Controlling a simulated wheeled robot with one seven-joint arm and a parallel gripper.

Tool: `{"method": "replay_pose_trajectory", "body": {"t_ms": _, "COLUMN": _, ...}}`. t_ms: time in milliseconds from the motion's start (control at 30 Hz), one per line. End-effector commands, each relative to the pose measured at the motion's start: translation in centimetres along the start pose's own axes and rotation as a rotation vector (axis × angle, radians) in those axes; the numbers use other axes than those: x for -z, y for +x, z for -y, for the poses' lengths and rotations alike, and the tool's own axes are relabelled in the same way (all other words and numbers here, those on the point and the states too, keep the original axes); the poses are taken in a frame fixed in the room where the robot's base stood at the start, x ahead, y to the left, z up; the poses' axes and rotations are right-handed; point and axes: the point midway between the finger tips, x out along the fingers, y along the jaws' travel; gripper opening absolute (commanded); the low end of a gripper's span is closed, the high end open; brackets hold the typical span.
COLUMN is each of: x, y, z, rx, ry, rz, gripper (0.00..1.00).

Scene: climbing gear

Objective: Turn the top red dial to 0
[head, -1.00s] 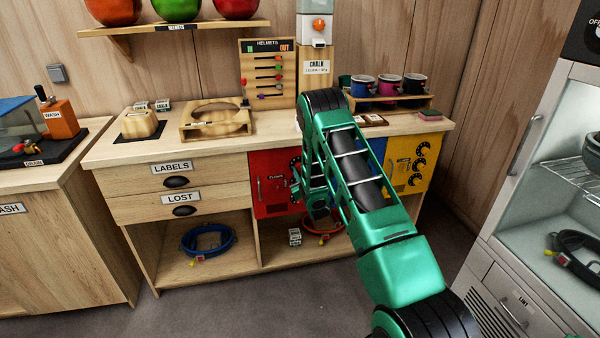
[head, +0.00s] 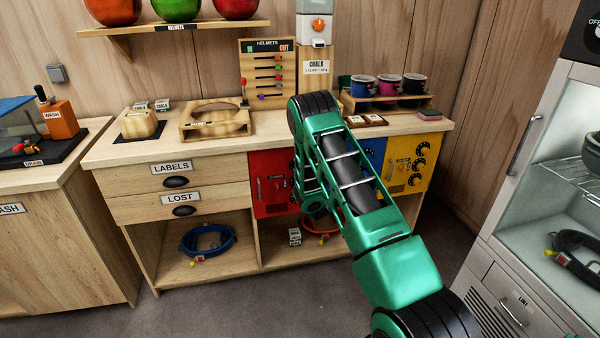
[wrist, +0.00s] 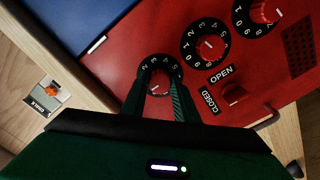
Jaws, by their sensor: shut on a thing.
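The red locker door (head: 270,183) is under the countertop and carries a column of black dials with red knobs. The top red dial (wrist: 158,64) is nearest the countertop edge in the wrist view. My gripper (wrist: 160,88) is shut on its knob, one finger on each side. Part of its number ring shows, but the fingers cover the rest and I cannot tell its setting. A middle dial (wrist: 205,44) and a further dial (wrist: 262,10) are free. In the head view my arm hides the gripper and most of the dials.
A red latch knob (wrist: 232,93) with OPEN and CLOSED labels sits beside the dials. The blue door (wrist: 135,35) adjoins the red one. The yellow door (head: 405,163) is further right. The wooden countertop (head: 150,150) is above the doors.

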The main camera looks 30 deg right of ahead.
Motion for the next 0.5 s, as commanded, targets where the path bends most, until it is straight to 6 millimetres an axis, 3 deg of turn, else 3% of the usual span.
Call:
{"method": "replay_pose_trajectory", "body": {"t_ms": 167, "x": -0.35, "y": -0.29, "z": 0.62, "rx": 0.01, "ry": 0.004, "rz": 0.009, "gripper": 0.05}}
{"method": "replay_pose_trajectory", "body": {"t_ms": 200, "x": -0.34, "y": -0.28, "z": 0.62, "rx": 0.01, "ry": 0.005, "rz": 0.009, "gripper": 0.29}}
{"method": "replay_pose_trajectory", "body": {"t_ms": 267, "x": -0.31, "y": -0.26, "z": 0.58, "rx": 0.009, "ry": 0.004, "rz": 0.008, "gripper": 0.44}}
{"method": "replay_pose_trajectory", "body": {"t_ms": 500, "x": -0.14, "y": -0.12, "z": 0.26, "rx": 0.004, "ry": 0.003, "rz": 0.004, "gripper": 0.46}}
